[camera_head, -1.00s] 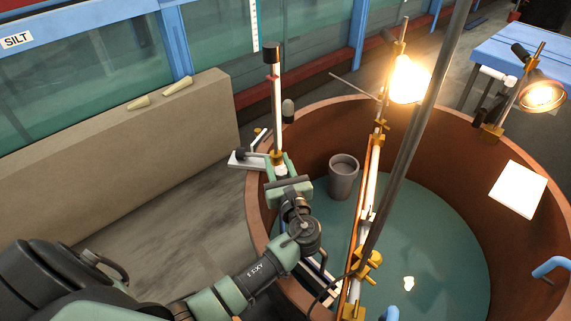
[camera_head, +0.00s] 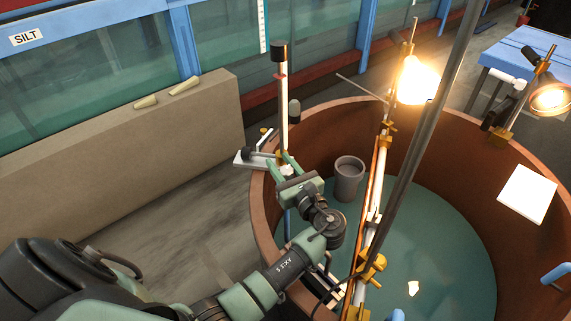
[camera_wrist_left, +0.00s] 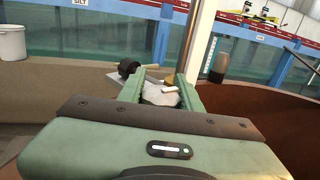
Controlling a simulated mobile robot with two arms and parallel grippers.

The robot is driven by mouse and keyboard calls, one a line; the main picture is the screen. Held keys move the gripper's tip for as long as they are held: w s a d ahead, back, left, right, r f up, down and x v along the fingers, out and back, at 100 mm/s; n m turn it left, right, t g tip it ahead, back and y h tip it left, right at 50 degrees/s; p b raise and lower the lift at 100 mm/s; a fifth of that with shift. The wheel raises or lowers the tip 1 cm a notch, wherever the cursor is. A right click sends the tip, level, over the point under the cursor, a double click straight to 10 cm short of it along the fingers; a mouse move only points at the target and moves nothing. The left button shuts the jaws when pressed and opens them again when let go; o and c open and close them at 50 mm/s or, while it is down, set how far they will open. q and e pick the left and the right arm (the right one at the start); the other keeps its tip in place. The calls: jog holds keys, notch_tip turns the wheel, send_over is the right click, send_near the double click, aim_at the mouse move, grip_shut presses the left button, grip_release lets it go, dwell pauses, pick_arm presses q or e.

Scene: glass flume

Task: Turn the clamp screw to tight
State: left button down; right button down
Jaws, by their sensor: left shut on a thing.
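The clamp (camera_head: 243,163) is a pale bracket with a black knob (camera_head: 247,153) on the tub's near-left rim, at the foot of a white post (camera_head: 283,125) with a black top. My left gripper (camera_head: 283,166) is at the clamp, its green fingers on a small pale piece, apparently the clamp screw (camera_head: 288,171). In the left wrist view the pale screw piece (camera_wrist_left: 160,96) sits between the two fingers, with the black knob (camera_wrist_left: 128,68) beyond to the left. The fingers hide much of the screw; its tightness cannot be read. My right gripper is not in view.
The brown tub (camera_head: 262,208) holds water and a grey cup (camera_head: 348,178). Rods with a lit lamp (camera_head: 418,80) rise to the gripper's right. A low beige wall (camera_head: 120,150) stands left, with bare floor between it and the tub.

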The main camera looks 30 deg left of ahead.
pick_arm(q)
jog(key=c, duration=1)
grip_release()
jog(key=shift+d+f, duration=0.15)
jog(key=shift+o, duration=0.2)
notch_tip(320, 180, up, 20)
jog(key=b, duration=0.3)
jog(key=shift+d, duration=0.15)
